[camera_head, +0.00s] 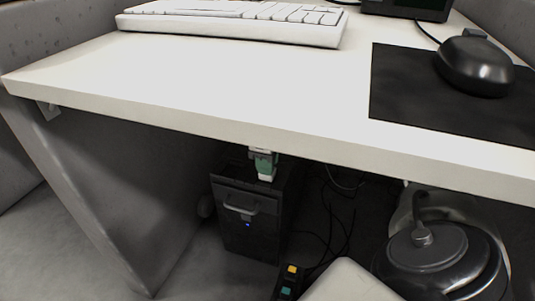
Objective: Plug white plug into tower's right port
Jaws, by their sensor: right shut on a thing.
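The black tower (229,231) stands upright on the floor under the desk, with a grey handle and a small blue light on its front. Its right port is too small and dark to make out. My right gripper (345,283) shows only in part, as a pale shape at the bottom edge, to the right of the tower and apart from it. It is shut, but its fingertips and the white plug are not clearly visible. A small white and green thing (265,167) shows above the tower's top, just below the desk edge; I cannot tell what it is. My left gripper is not in view.
The white desk (220,85) overhangs the tower. A white keyboard (235,25) and a black mouse (474,66) on a dark mat (400,90) are on it. Dark cables (349,228) hang right of the tower. A grey panel (75,185) stands at left.

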